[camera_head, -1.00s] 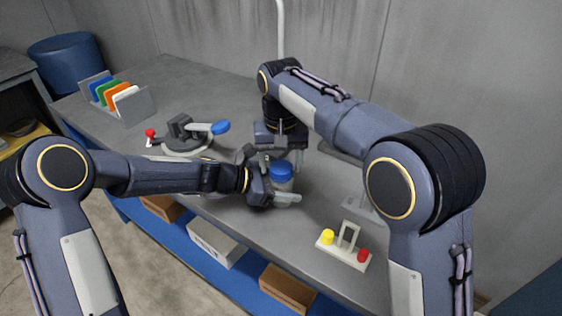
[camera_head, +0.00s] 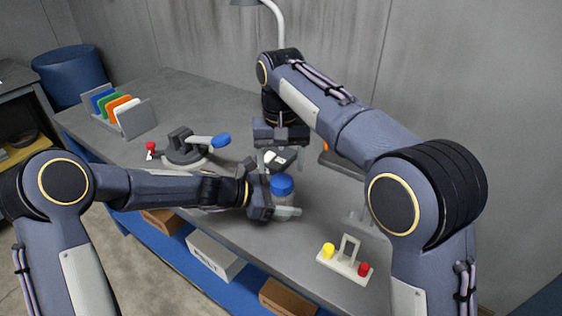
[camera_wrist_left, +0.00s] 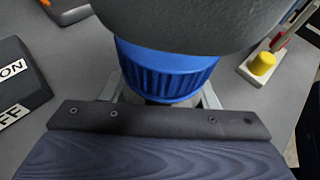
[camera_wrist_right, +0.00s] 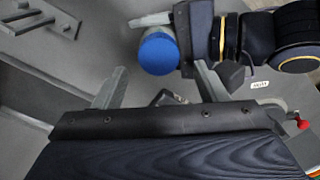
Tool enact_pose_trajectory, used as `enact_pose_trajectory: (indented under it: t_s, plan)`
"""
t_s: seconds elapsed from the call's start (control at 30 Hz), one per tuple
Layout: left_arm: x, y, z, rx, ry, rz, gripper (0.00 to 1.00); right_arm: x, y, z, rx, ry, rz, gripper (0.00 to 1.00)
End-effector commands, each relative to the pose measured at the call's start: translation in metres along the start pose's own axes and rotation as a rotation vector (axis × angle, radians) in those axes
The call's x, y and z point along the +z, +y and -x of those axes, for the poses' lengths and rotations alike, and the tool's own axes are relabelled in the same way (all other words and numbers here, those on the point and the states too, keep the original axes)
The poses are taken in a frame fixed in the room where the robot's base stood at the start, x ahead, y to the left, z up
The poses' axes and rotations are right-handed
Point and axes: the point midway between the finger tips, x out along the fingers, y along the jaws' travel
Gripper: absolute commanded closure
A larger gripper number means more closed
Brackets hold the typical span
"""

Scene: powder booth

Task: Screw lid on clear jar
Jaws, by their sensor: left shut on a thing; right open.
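The clear jar (camera_head: 283,202) stands at the middle of the bench with the blue lid (camera_head: 281,184) on its top. My left gripper (camera_head: 286,212) is shut on the jar from the left, below the lid. The ribbed lid also fills the middle of the left wrist view (camera_wrist_left: 167,72), hiding most of the jar. My right gripper (camera_head: 280,160) is open and empty, behind the lid and apart from it. The right wrist view shows the lid (camera_wrist_right: 158,54) beyond its open fingers. How tightly the lid sits cannot be told.
A small stand with a yellow and a red knob (camera_head: 345,262) is to the right. A dark ON/OFF box (camera_wrist_left: 22,80) lies behind the jar. A clamp with a blue handle (camera_head: 195,148) and a rack of coloured plates (camera_head: 125,112) stand at left.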

Motion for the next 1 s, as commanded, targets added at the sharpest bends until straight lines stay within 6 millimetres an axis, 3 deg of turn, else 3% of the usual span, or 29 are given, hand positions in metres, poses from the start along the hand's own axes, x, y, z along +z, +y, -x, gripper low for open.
enact_pose_trajectory:
  t_s: [0.13,0.27,0.8,1.0]
  plan:
    - [0.0,0.0,0.0,0.0,-0.001,0.0,1.0,0.0,0.001,0.001,0.001,0.0,0.065,0.34]
    - [0.0,0.0,0.0,0.0,-0.001,0.0,1.0,-0.001,0.001,0.004,0.002,0.0,0.262,0.34]
    - [0.0,0.001,0.0,0.001,0.0,0.0,1.0,-0.001,0.001,0.024,0.001,-0.001,1.582,0.34]
    - [0.0,0.001,0.0,0.001,0.0,0.0,1.0,-0.001,0.001,0.029,0.001,-0.002,1.924,0.34]
